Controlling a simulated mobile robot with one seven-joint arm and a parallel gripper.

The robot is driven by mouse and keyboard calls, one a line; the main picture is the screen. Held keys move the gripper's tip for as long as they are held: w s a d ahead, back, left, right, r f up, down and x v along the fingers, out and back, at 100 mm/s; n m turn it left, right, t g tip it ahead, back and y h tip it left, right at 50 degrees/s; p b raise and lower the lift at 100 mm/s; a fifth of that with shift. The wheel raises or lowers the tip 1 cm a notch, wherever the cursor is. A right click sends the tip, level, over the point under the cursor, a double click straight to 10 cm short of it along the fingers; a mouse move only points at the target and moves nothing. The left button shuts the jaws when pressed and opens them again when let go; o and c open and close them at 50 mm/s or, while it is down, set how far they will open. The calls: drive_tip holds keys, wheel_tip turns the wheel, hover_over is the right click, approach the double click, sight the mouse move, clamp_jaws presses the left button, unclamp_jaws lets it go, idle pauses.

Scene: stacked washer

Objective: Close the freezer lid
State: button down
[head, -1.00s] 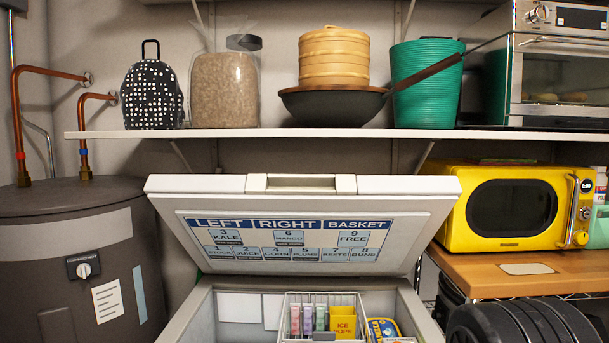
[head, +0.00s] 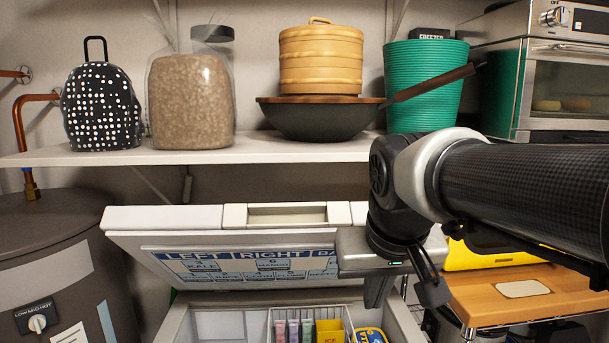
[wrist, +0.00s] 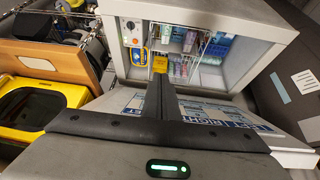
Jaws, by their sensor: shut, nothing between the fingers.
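The white freezer lid (head: 175,220) stands raised and leans forward over the open freezer (head: 178,328) in the head view. Its labelled underside faces me, with a blue and white chart (head: 250,262). The lid also shows upside down at the lower right of the wrist view (wrist: 290,145). My gripper (head: 378,292) hangs in front of the lid's right part, fingers pointing down, and hides that part of the chart. In the wrist view my gripper (wrist: 160,88) is shut and empty, its fingers over the lid's underside and near the freezer opening. Contact with the lid cannot be told.
A wire basket (head: 310,313) with packets sits inside the freezer. A wooden counter (head: 560,290) with a yellow microwave (wrist: 35,100) is at right, a dark tank (head: 50,240) at left.

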drive_tip(key=w+a+r+p, duration=0.3)
drive_tip(key=w+r+p, duration=0.4)
drive_tip(key=r, duration=0.4)
drive_tip(key=p, duration=0.4)
approach(321, 223)
drive_tip(key=x, duration=0.2)
drive_tip(key=w+x, duration=0.1)
drive_tip(key=x, duration=0.2)
drive_tip(key=r+x, duration=0.1)
drive_tip(key=x, duration=0.1)
drive_tip(key=shift+w+f, duration=0.35)
drive_tip(key=shift+w, duration=0.15)
